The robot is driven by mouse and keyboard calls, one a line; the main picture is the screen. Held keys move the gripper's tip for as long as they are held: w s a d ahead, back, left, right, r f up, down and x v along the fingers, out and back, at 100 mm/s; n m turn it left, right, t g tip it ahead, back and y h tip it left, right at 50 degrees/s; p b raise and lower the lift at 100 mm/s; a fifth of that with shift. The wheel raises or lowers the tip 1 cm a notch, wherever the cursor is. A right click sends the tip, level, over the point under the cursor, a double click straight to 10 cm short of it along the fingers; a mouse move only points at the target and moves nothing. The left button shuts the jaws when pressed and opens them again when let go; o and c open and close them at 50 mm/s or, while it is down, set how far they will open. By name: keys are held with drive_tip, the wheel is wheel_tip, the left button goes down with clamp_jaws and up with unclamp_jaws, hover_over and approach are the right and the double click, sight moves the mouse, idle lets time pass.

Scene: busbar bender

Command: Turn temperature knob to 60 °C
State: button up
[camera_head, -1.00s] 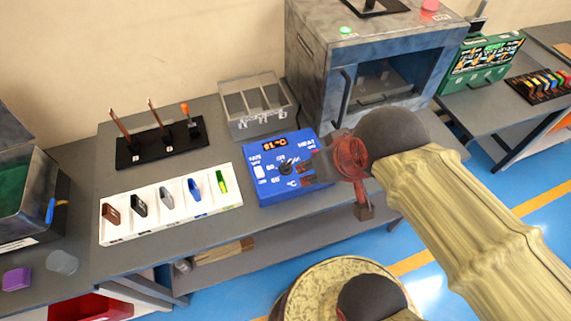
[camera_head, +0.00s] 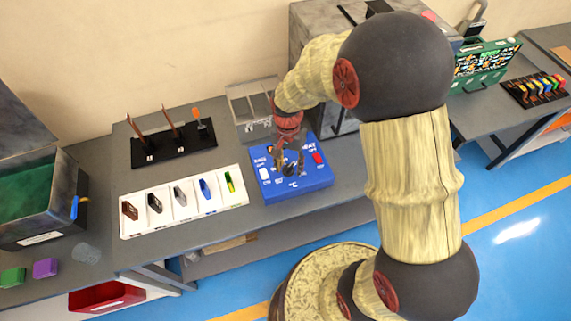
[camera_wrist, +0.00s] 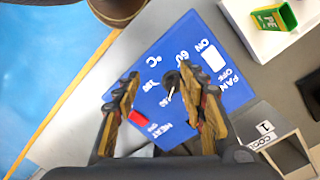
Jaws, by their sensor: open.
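The blue control panel (camera_head: 313,183) lies on the grey bench, and it fills the middle of the wrist view (camera_wrist: 205,98). Its dark temperature knob (camera_wrist: 172,80) shows between my fingertips in the wrist view, with a "60" mark and "°C" printed close by. I cannot tell its exact setting. My gripper (camera_wrist: 160,84) is open above the panel, one finger on each side of the knob; I cannot tell whether they touch it.
A white fan switch (camera_wrist: 212,57) and a red heat switch (camera_wrist: 138,118) flank the knob. A white tray of coloured pieces (camera_head: 183,222) stands left of the panel. A grey divided bin (camera_head: 245,95) stands behind, beside the large metal machine (camera_head: 318,30).

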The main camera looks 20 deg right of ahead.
sight(286, 169)
drive_tip(key=w, duration=0.1)
drive_tip(key=w+m, duration=0.2)
drive_tip(key=shift+w+r+t, duration=0.1)
drive_tip(key=shift+r+t, duration=0.2)
drive_tip(key=shift+t, duration=0.1)
drive_tip(key=shift+w+m, duration=0.1)
drive_tip(key=shift+m, duration=0.7)
drive_tip(key=shift+f+b, duration=0.3)
drive_tip(key=shift+f, duration=3.6)
drive_tip(key=shift+c, duration=0.7)
clamp_jaws()
